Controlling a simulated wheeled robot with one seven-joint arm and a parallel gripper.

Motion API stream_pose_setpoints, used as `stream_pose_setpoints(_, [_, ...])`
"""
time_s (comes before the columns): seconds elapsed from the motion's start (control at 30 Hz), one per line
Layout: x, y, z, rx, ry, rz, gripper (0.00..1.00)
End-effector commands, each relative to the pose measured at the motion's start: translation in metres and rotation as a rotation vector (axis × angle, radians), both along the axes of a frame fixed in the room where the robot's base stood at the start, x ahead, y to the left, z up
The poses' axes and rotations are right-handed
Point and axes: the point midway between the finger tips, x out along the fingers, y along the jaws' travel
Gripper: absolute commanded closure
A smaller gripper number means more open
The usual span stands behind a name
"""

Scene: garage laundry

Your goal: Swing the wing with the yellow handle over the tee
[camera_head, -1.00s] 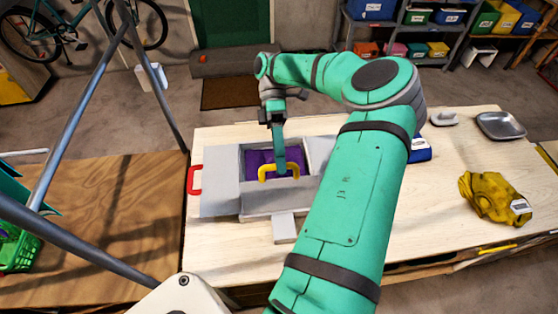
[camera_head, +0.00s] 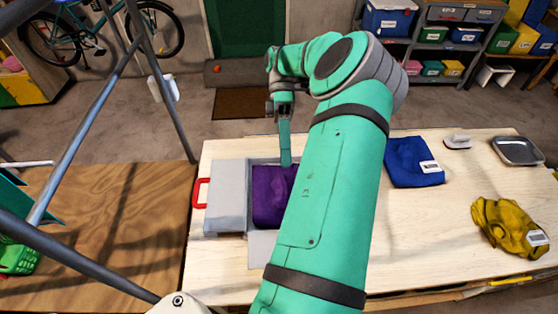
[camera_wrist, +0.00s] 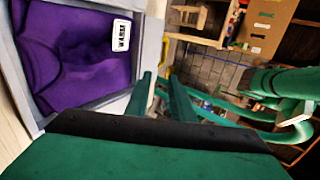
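The purple tee (camera_head: 271,194) lies on the middle of the grey folding board, partly hidden behind my arm; it also shows with a white label in the wrist view (camera_wrist: 75,60). The left wing (camera_head: 226,196) lies flat to its left with a red handle (camera_head: 201,193). My gripper (camera_head: 286,160) is near the board's far edge. In the wrist view its two fingers (camera_wrist: 160,90) stand apart with nothing between them, beside the board's rim.
A blue folded garment (camera_head: 410,162), a yellow garment (camera_head: 508,225), a brush (camera_head: 458,141) and a metal tray (camera_head: 518,151) lie on the right of the table (camera_head: 420,225). Grey frame poles (camera_head: 163,80) stand at the left. The table between the garments is clear.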

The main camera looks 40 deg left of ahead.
Motion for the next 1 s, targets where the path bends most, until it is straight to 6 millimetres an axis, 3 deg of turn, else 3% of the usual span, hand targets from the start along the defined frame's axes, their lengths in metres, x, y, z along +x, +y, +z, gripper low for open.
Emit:
stream_pose_setpoints(0.77, [0.005,0.000,0.004,0.002,-0.002,-0.011,0.78])
stream_pose_setpoints(0.87, [0.003,0.002,-0.003,0.010,-0.003,-0.018,0.78])
stream_pose_setpoints(1.0, [-0.006,0.013,-0.031,0.050,-0.017,-0.051,0.78])
